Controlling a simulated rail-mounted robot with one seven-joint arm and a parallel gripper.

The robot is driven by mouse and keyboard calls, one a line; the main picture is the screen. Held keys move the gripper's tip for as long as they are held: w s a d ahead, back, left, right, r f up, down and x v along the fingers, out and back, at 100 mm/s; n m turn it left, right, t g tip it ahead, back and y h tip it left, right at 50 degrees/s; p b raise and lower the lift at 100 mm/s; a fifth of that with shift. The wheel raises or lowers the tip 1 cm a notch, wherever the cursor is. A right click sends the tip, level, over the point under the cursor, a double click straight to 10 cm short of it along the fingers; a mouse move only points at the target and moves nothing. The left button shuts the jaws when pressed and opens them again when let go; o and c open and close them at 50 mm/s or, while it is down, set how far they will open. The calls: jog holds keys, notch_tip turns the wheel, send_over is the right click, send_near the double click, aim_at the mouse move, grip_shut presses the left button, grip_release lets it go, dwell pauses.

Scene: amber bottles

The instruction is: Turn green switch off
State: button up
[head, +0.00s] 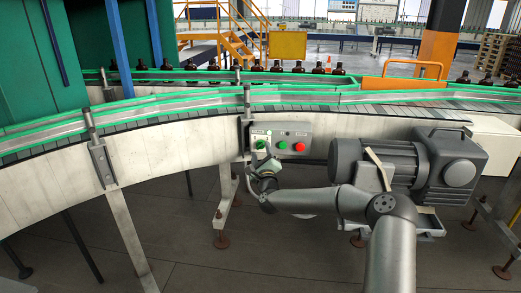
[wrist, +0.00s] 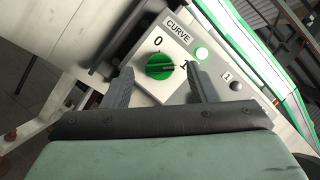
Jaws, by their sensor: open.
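The green rotary switch (wrist: 160,66) sits on a grey control box (head: 307,131) on the conveyor's side; it also shows in the head view (head: 261,144). In the wrist view its dark pointer line lies roughly level, towards the right finger. A "0" is printed above the knob, and a mark at its right is partly hidden by that finger. My gripper (wrist: 158,72) is open, with one finger on each side of the knob. Whether the fingers touch it I cannot tell. In the head view my gripper (head: 264,168) is just below the switch.
A red button (head: 299,147) is farther right on the box. A grey motor (head: 385,165) stands right of the box. The curved conveyor (head: 170,150) carries bottles behind.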

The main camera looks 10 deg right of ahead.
jog(key=shift+x, duration=1)
jog(key=c, duration=1)
